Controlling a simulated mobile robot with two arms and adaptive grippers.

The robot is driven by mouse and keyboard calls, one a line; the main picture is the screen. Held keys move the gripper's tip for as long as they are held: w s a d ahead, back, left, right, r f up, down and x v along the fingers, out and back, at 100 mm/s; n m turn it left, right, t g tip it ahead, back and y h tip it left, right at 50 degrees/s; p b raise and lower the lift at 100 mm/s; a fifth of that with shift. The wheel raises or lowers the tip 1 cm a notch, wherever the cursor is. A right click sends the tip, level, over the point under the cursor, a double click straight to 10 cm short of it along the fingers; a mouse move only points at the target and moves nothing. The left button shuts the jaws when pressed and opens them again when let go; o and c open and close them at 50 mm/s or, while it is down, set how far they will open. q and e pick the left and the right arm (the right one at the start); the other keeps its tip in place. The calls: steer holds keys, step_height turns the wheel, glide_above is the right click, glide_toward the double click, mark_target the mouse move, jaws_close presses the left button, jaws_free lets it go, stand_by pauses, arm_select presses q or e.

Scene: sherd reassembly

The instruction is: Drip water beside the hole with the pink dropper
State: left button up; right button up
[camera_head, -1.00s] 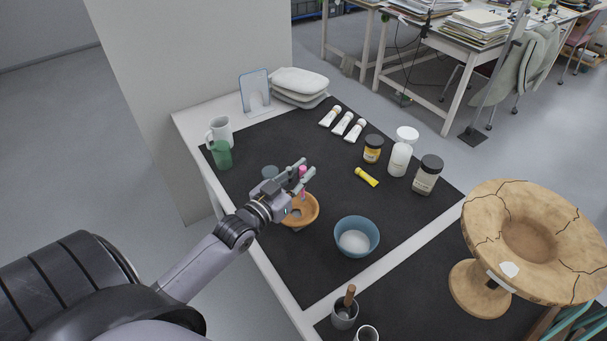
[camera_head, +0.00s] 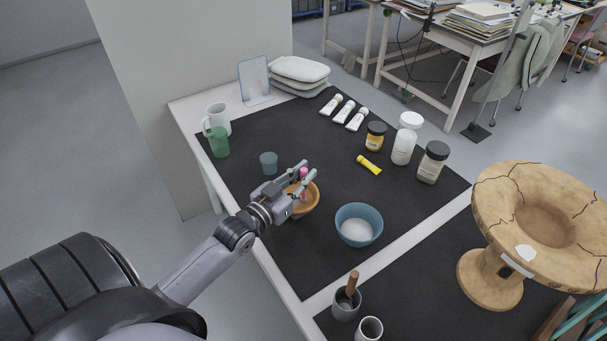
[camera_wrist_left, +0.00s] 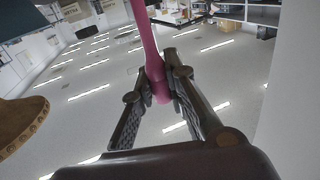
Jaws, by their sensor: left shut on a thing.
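My left gripper (camera_head: 302,178) is shut on the pink dropper (camera_head: 303,172) over the orange-brown bowl (camera_head: 312,203). In the left wrist view, the pink dropper (camera_wrist_left: 151,50) sits between the two fingers (camera_wrist_left: 162,92). Its tip is hard to make out in the head view. A large tan vessel (camera_head: 490,205) with dark crack lines stands on a footed base at the right, well away from the gripper. It has a wide central opening (camera_head: 541,226) and a pale white patch (camera_head: 525,252) on its near rim. My right gripper is not in view.
A blue bowl (camera_head: 352,213) with white contents, a small blue cup (camera_head: 268,160) and a green cup (camera_head: 219,143) stand near the gripper. A grey pot with a wooden handle (camera_head: 352,283) stands in front.

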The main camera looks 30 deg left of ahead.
mark_target(303, 170)
arm_select(q)
steer(key=shift+f, duration=0.15)
stand_by(0.8)
steer(key=shift+f, duration=0.2)
stand_by(0.7)
stand_by(0.9)
step_height(303, 170, up, 4)
steer(key=p, duration=0.4)
steer(key=shift+p, duration=0.35)
